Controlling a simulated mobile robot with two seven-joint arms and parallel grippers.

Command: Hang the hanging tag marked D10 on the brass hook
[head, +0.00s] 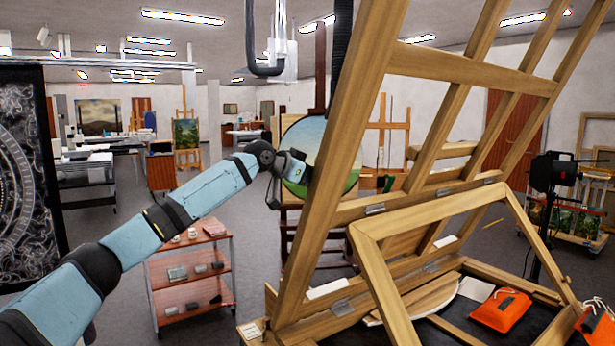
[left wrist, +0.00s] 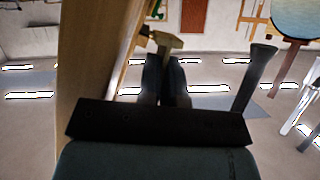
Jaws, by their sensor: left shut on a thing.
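My left arm reaches across the head view from the lower left, and its wrist ends just left of a tall wooden easel post (head: 335,150). The fingers are hidden there. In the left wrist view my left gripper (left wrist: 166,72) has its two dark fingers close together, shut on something. A small brass-coloured piece (left wrist: 167,41) shows at the fingertips, beside the wooden post (left wrist: 95,60). I cannot tell whether it is the tag or the hook, and no D10 marking is readable. My right gripper is not in view.
The large wooden easel fills the right of the head view, close to my left wrist. A round landscape painting (head: 298,137) stands behind the wrist. Orange pouches (head: 500,310) lie at the lower right. A red shelf cart (head: 190,272) stands below the arm, with grey floor around it.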

